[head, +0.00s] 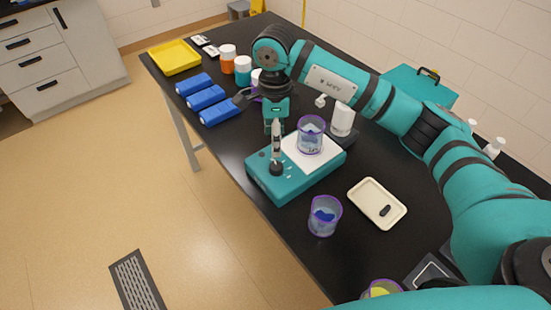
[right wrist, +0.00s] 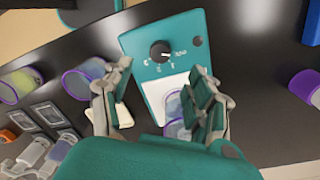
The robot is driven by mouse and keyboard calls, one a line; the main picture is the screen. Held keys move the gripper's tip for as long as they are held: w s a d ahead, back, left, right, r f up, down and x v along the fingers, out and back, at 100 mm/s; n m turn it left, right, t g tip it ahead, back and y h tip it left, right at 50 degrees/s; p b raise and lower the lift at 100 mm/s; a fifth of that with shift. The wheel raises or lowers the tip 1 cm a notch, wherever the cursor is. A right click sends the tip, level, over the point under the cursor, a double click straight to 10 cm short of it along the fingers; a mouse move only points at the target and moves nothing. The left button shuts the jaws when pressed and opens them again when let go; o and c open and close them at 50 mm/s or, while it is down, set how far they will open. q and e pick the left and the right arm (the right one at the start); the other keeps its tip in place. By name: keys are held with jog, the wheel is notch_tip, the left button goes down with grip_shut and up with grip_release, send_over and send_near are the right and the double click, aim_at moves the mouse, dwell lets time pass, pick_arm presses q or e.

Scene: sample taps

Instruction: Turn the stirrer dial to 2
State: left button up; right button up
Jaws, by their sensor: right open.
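The stirrer (head: 265,182) is a teal box with a white top plate, standing on the black bench. Its black dial (head: 276,168) is on the left part of its top face; it also shows in the right wrist view (right wrist: 160,51), with small printed marks around it. I cannot read which mark it points to. A purple-rimmed beaker (head: 311,135) stands on the white plate. My right gripper (head: 276,148) points down just above the dial; in the right wrist view its fingers (right wrist: 160,68) are apart with nothing between them. My left gripper is not in view.
A second purple-rimmed beaker (head: 324,216) with blue contents and a cream tray (head: 365,205) with a dark piece stand near the stirrer. Blue boxes (head: 206,97), capped jars (head: 228,58) and a yellow tray (head: 174,57) are farther back. Bare bench lies around the stirrer's front.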

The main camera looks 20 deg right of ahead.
aim_at(275, 165)
notch_tip(275, 165, down, 6)
jog(key=shift+s+r+p, duration=0.15)
jog(key=shift+r+p, duration=0.05)
jog(key=shift+p, duration=0.45)
notch_tip(275, 165, down, 3)
jog(key=shift+f+p, duration=0.1)
jog(key=shift+p, duration=0.2)
jog(key=shift+f, duration=0.35)
jog(key=shift+s+a, duration=0.1)
jog(key=c, duration=1.1)
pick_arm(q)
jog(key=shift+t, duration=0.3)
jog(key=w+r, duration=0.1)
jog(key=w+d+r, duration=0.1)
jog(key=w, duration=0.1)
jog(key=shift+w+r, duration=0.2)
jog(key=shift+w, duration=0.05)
pick_arm(e)
jog(key=shift+c, duration=0.2)
